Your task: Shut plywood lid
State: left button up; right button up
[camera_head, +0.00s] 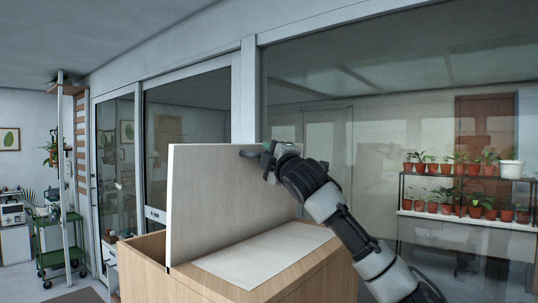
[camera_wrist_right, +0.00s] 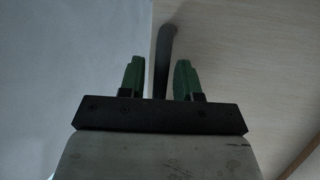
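The plywood lid (camera_head: 225,200) is a pale board standing upright along the left side of the wooden box (camera_head: 195,284) in the head view. A dark bar handle (camera_head: 246,153) shows at its upper edge. My right gripper (camera_head: 258,155) is at that edge, beside the handle. In the right wrist view its two green fingers (camera_wrist_right: 158,80) are apart, with the dark handle (camera_wrist_right: 165,50) between them and gaps on both sides. The lid's pale face (camera_wrist_right: 245,70) fills the right of that view. My left gripper is not in view.
A pale flat panel (camera_head: 262,254) covers part of the box top to the right of the lid. Glass walls stand behind. A shelf of potted plants (camera_head: 465,220) is at the right, and a green cart (camera_head: 62,262) is at the far left.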

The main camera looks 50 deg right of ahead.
aim_at(246, 145)
jog(key=shift+d, duration=0.1)
grip_shut()
jog(key=shift+y, duration=0.3)
jog(key=w+p, duration=0.2)
jog(key=w+r+p, duration=0.1)
jog(key=w+p, duration=0.2)
jog(key=w+r+p, duration=0.1)
jog(key=w+p, duration=0.1)
jog(key=w, duration=0.1)
jog(key=shift+a+r+p, duration=0.2)
jog(key=shift+a+p, duration=0.15)
jog(key=shift+a, duration=0.05)
jog(key=w+f+n+g, duration=0.1)
jog(key=w+f+g, duration=0.1)
jog(key=w, duration=0.5)
jog(key=shift+w+a+y+p, duration=0.25)
jog(key=shift+a+y+p, duration=0.05)
jog(key=shift+o, duration=1)
grip_release()
